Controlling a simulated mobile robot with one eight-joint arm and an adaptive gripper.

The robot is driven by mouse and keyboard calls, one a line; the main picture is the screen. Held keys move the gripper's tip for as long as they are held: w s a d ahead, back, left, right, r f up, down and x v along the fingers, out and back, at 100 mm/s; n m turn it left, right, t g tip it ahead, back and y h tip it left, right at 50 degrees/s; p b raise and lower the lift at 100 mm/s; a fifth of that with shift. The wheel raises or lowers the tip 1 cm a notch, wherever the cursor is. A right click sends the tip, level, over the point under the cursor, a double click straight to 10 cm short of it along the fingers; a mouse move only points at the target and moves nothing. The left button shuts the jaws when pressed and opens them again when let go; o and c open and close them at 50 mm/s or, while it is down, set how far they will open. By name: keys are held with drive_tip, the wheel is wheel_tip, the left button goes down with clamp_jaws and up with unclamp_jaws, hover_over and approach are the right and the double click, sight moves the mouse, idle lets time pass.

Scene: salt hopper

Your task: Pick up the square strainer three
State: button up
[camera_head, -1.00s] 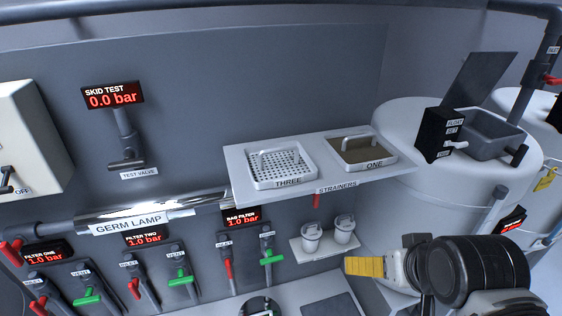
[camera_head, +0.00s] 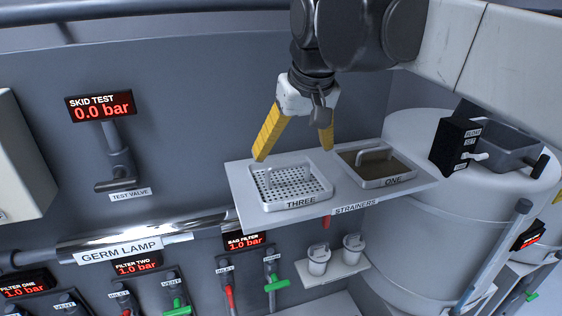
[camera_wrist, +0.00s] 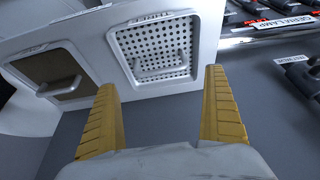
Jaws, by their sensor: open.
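The square strainer three (camera_head: 290,186) is a white square frame with a perforated bottom and a raised handle. It sits on the left of the strainer shelf (camera_head: 243,190), above the label THREE. My gripper (camera_head: 294,154) is open and empty, pointing down above the strainer's back edge, with its yellow fingers spread wide. In the wrist view the strainer (camera_wrist: 157,48) lies beyond and between the fingertips of my gripper (camera_wrist: 160,85), apart from them.
Strainer one (camera_head: 377,166), with a brown bottom, sits to the right on the same shelf. A white tank (camera_head: 440,220) stands at the right. Two small white cups (camera_head: 318,262) are on a lower shelf. The grey wall (camera_head: 190,100) is close behind.

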sight(289, 164)
drive_tip(key=x, duration=0.6)
drive_tip(key=shift+w+a+f+p, duration=0.1)
drive_tip(key=shift+w+a+p, duration=0.1)
drive_tip(key=shift+p, duration=0.2)
drive_tip(key=shift+s, duration=0.1)
drive_tip(key=shift+c, duration=0.3)
drive_tip(key=c, duration=1.3)
